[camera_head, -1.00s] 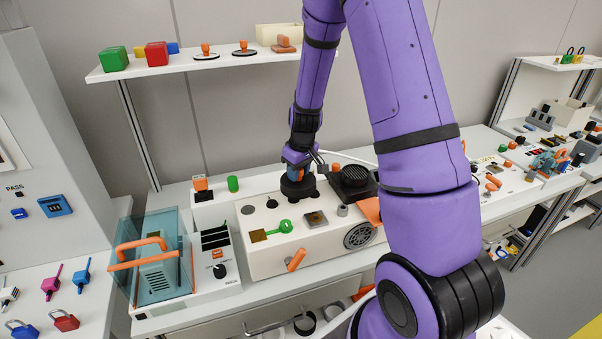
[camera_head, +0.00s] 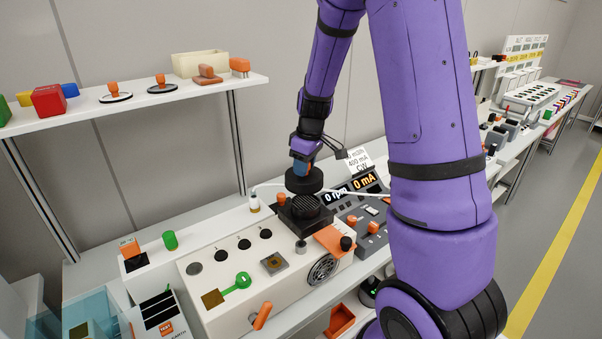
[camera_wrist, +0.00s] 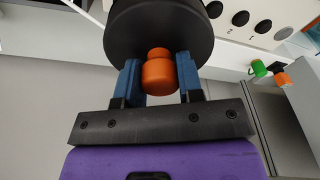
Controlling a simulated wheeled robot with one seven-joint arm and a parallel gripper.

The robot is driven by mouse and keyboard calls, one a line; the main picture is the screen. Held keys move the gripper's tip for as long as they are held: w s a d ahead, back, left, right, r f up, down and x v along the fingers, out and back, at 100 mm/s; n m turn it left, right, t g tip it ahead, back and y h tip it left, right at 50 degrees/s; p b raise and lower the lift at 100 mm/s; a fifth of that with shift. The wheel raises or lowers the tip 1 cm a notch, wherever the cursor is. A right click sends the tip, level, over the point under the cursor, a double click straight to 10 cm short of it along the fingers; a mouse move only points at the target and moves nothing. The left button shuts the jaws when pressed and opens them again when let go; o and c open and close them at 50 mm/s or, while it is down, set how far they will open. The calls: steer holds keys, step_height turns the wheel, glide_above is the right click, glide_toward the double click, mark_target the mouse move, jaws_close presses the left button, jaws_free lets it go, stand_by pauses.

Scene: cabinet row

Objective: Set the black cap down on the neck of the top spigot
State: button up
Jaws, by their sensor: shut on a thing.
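The black cap (camera_head: 304,181) is a thick round disc with an orange knob (camera_wrist: 158,75). My gripper (camera_head: 303,165) is shut on this knob, with one blue finger on each side; the wrist view shows the grip (camera_wrist: 159,80) and the cap's broad disc (camera_wrist: 155,30) beyond it. In the head view the cap appears just above and behind a black square block with a round ribbed top (camera_head: 308,208). I cannot tell whether they touch. I cannot make out the top spigot's neck for certain; the cap and my arm may hide it.
A cream panel (camera_head: 215,308) carries a row of dark round discs (camera_head: 244,244), a green key-like part (camera_head: 237,285) and an orange handle (camera_head: 262,315). A display console (camera_head: 362,205) stands to the right. A shelf (camera_head: 190,93) with small items hangs behind, left.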

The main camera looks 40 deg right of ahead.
mark_target(304, 202)
steer(key=shift+d+f, duration=0.2)
steer(key=shift+d, duration=0.1)
steer(key=shift+f, duration=4.4)
steer(key=shift+s+f, duration=0.15)
steer(key=shift+f, duration=0.1)
steer(key=o, duration=1.1)
steer(key=shift+c, duration=0.2)
